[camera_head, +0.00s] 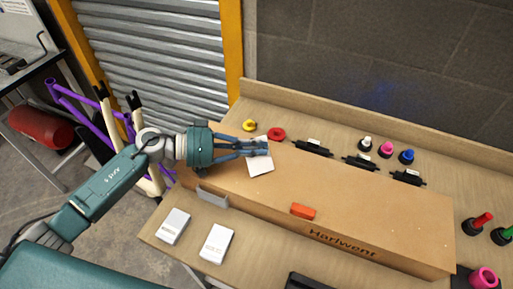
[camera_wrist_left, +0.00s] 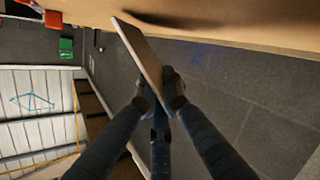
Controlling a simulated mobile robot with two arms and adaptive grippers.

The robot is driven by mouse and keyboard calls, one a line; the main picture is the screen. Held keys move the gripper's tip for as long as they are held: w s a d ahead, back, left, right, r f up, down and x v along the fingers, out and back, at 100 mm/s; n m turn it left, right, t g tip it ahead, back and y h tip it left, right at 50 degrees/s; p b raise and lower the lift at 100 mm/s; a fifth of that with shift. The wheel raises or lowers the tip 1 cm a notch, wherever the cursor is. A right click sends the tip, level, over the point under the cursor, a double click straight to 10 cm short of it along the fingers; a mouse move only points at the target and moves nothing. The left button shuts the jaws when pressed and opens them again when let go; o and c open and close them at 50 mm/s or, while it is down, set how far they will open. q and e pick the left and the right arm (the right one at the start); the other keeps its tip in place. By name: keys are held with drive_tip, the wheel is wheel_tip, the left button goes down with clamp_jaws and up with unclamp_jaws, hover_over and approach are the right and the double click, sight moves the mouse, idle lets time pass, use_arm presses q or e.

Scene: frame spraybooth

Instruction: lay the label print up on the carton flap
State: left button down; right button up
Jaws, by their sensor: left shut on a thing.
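The label print (camera_head: 259,163) is a small white sheet over the left end of the brown carton (camera_head: 370,205), which carries dark lettering on its front side. My left gripper (camera_head: 264,147) reaches in from the left and is shut on the print's far part. In the left wrist view the print (camera_wrist_left: 141,48) appears nearly edge-on between the fingers (camera_wrist_left: 158,98), tilted, its outer end close to a brown surface with a dark shadow. I cannot tell whether the print touches the carton. My right gripper is not in view.
An orange block (camera_head: 303,211) lies on the carton, and a grey piece (camera_head: 212,197) stands at its front-left edge. Two white boxes (camera_head: 216,243) lie on the bench in front. A red ring (camera_head: 276,134), a yellow piece (camera_head: 249,125) and several black parts line the back.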

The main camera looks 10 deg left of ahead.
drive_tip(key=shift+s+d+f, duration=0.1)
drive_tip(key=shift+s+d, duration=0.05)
use_arm(q)
drive_tip(key=c, duration=1.8)
unclamp_jaws()
drive_tip(key=shift+c, duration=0.2)
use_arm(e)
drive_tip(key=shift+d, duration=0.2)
use_arm(q)
drive_tip(key=shift+r, duration=0.1)
wheel_tip(320, 180, up, 10)
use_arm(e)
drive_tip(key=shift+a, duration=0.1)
use_arm(q)
drive_tip(key=shift+f, duration=0.2)
